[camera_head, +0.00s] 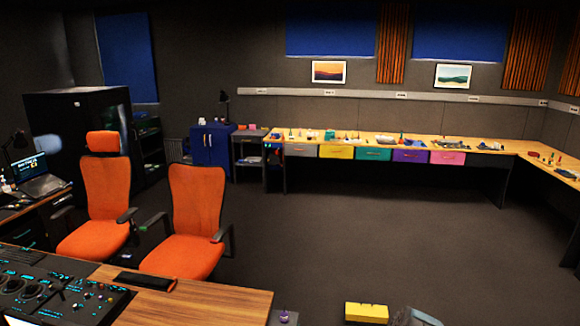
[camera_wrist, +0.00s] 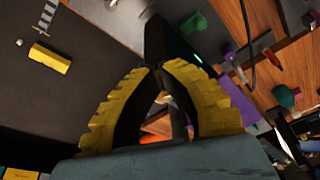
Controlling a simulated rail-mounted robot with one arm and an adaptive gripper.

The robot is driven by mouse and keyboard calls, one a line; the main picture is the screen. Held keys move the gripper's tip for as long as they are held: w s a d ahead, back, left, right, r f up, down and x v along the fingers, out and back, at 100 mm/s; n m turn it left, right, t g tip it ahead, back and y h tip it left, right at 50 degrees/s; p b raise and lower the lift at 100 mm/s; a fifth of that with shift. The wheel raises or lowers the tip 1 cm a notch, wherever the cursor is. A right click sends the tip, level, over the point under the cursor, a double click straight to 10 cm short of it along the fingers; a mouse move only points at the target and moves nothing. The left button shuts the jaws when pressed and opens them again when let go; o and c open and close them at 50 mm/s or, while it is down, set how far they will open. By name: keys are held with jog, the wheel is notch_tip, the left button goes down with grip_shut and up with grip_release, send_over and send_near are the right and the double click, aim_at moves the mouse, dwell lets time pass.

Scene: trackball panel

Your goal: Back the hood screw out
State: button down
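The trackball panel (camera_head: 60,292), a dark console with rings and lit cyan marks, lies at the bottom left of the head view. I cannot make out the hood or its screw in either view. My gripper (camera_wrist: 160,66) shows in the wrist view with two yellow ribbed fingers that curve together, tips close to each other. A dark shape stands at the tips, and a narrow grey piece shows between the fingers. I cannot tell whether either is held. My gripper is not clearly seen in the head view.
A wooden desk top (camera_head: 205,304) adjoins the panel, with two orange chairs (camera_head: 196,215) behind it. A yellow box (camera_head: 366,312) is on the floor at the bottom. A long workbench (camera_head: 385,143) with small items and coloured drawers lines the back wall. The middle floor is clear.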

jog(key=shift+w+d+b, duration=0.4)
jog(key=shift+w+b, duration=0.2)
jog(key=shift+b, duration=2.8)
jog(key=shift+s+d+b, duration=0.1)
jog(key=shift+d+b, duration=0.3)
notch_tip(320, 180, up, 6)
jog(key=p, duration=0.1)
